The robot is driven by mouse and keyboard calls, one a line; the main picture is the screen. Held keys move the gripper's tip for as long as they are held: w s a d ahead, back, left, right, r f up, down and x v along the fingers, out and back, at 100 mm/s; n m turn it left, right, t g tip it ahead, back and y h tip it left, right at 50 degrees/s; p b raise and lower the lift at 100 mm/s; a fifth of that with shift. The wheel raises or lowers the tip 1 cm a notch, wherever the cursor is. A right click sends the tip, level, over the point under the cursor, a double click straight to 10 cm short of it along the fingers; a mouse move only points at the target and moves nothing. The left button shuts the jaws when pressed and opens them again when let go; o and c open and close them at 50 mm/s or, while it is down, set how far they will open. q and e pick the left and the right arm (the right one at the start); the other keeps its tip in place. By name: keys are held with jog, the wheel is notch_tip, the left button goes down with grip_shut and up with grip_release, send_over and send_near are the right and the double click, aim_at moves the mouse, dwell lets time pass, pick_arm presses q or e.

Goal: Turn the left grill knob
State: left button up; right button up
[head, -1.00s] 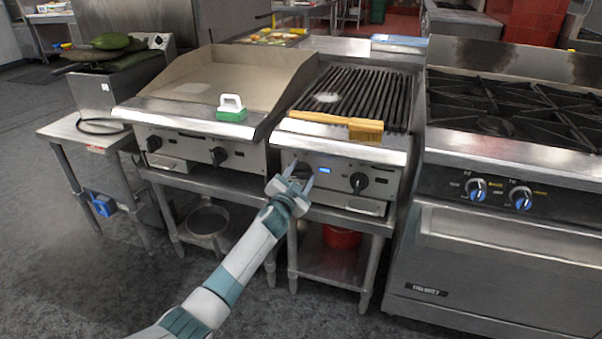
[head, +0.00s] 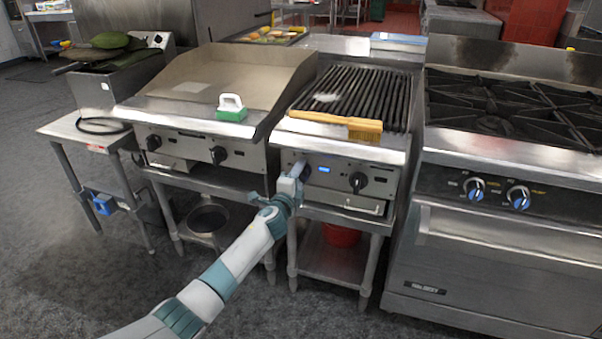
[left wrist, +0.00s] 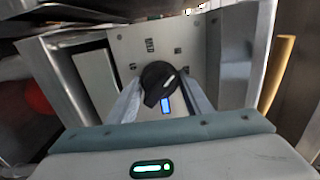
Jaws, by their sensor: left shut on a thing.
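The grill (head: 345,150) stands in the middle of the head view, with its knobs on the front panel. Its left knob (left wrist: 158,82) is black with a white mark and shows between my gripper's fingers in the left wrist view. In the head view this knob is mostly hidden behind my left gripper (head: 299,171). My left gripper is shut on the left knob, one finger on each side. A blue-lit display (left wrist: 166,104) is beside the knob. The grill's right knob (head: 358,181) is clear of the gripper. My right gripper is not in view.
A wooden-handled brush (head: 365,129) lies on the grill's front edge. A green-and-white scrubber (head: 231,108) sits on the griddle (head: 205,75) to the left. A stove (head: 510,200) with blue-marked knobs stands to the right. A red container (head: 342,235) is on the shelf below.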

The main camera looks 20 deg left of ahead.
pick_arm(q)
jog(key=m, duration=0.3)
jog(key=shift+s+d+f+m, duration=0.1)
jog(key=shift+f+m, duration=0.25)
jog(key=shift+m, duration=0.05)
jog(key=m+p, duration=0.1)
jog(key=m, duration=0.2)
jog(key=shift+f+m, duration=0.15)
jog(key=shift+m, duration=0.95)
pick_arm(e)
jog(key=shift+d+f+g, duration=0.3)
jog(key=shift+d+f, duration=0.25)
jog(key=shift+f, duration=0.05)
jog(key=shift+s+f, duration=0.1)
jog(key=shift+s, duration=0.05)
pick_arm(q)
jog(key=o, duration=0.8)
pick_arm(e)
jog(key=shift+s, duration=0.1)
pick_arm(q)
jog(key=shift+r, duration=0.3)
jog(key=shift+a, duration=0.2)
